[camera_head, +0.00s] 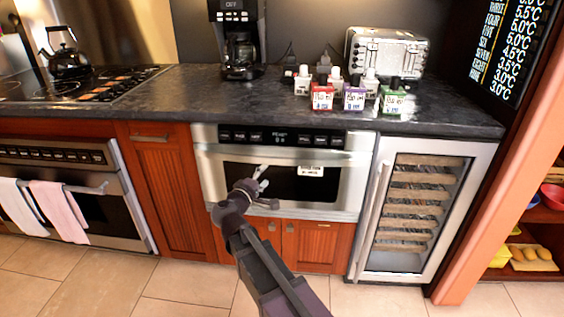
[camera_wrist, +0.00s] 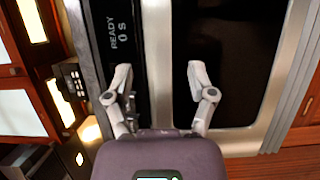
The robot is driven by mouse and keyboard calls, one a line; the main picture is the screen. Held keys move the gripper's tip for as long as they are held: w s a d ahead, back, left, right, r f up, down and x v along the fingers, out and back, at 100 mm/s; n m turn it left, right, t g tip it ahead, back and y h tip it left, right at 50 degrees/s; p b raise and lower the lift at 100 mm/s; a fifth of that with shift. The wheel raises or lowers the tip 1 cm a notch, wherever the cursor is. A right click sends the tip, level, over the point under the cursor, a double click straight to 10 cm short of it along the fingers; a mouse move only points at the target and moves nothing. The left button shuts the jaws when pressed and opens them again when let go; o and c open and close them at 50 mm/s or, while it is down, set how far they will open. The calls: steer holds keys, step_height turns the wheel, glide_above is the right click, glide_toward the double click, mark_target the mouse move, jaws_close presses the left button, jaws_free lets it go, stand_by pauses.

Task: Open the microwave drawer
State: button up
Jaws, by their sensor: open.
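The microwave drawer (camera_head: 340,190) is a steel-framed front with a dark window, built in under the counter; it looks shut. Its black control panel (camera_head: 282,138) runs along the top, and a pale steel handle strip (camera_head: 225,152) lies below the panel. In the wrist view the panel (camera_wrist: 122,30) reads "READY 0 S", with the steel strip (camera_wrist: 157,50) to its right and the dark window (camera_wrist: 228,70) beyond. My gripper (camera_head: 263,177) is in front of the window's left half, open and empty. In the wrist view its fingers (camera_wrist: 158,76) appear on either side of the strip; contact cannot be told.
Wooden cabinet doors (camera_head: 310,243) are below the drawer. A glass-door cooler (camera_head: 362,230) stands to the right, an oven (camera_head: 115,218) with towels to the left. A coffee maker (camera_head: 240,42), toaster (camera_head: 385,50) and small bottles are on the counter (camera_head: 170,100). Floor (camera_head: 190,288) shows in front.

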mark_target(278, 162)
steer(key=x, duration=0.9)
steer(key=shift+w+d, duration=0.1)
steer(key=shift+w, duration=0.15)
